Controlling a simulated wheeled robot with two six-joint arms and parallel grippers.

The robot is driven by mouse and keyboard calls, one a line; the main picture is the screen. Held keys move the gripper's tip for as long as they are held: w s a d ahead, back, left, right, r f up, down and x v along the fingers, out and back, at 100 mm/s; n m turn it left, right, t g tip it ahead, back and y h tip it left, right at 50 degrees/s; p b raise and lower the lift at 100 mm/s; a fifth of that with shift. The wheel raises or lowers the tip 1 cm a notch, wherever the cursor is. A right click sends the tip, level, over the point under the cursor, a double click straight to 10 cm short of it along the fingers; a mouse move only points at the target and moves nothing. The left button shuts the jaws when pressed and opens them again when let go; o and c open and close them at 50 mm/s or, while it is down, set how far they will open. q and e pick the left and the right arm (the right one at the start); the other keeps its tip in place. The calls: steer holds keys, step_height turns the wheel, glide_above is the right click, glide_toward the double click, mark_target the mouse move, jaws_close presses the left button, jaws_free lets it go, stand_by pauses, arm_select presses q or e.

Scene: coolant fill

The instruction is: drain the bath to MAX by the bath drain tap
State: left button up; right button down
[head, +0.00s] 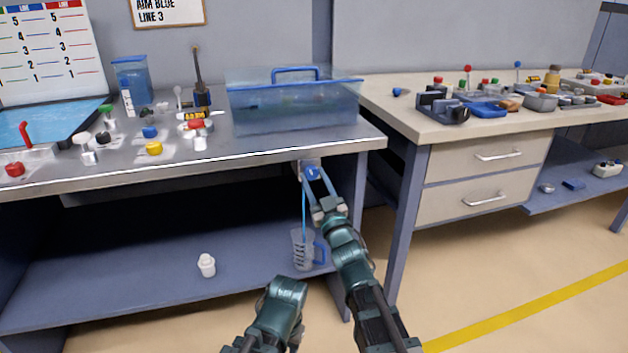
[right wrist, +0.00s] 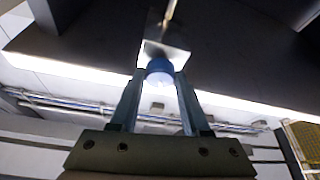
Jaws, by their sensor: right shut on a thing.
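The bath (head: 295,108) is a clear bluish tank with a blue handle, standing on the metal bench. Its level and any MAX mark are too small to read. The bath drain tap (head: 311,172) has a blue knob and sits under the bench's front edge; the knob also shows in the right wrist view (right wrist: 160,71). My right gripper (head: 313,177) is shut on this knob, one finger on each side. A thin blue stream (head: 304,208) runs down from the tap into a clear jug (head: 302,251) with a blue handle. My left gripper is out of view; only its arm shows.
The jug stands on the lower shelf (head: 130,285), near its right end. A small white container (head: 206,265) stands to its left. Small caps and parts crowd the bench top left of the bath. A second bench (head: 400,105) with drawers stands at right.

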steer(key=shift+n+y, duration=0.4)
steer(key=shift+n, duration=0.4)
steer(key=shift+n+g, duration=0.3)
steer(key=shift+c, duration=1.9)
jaws_free()
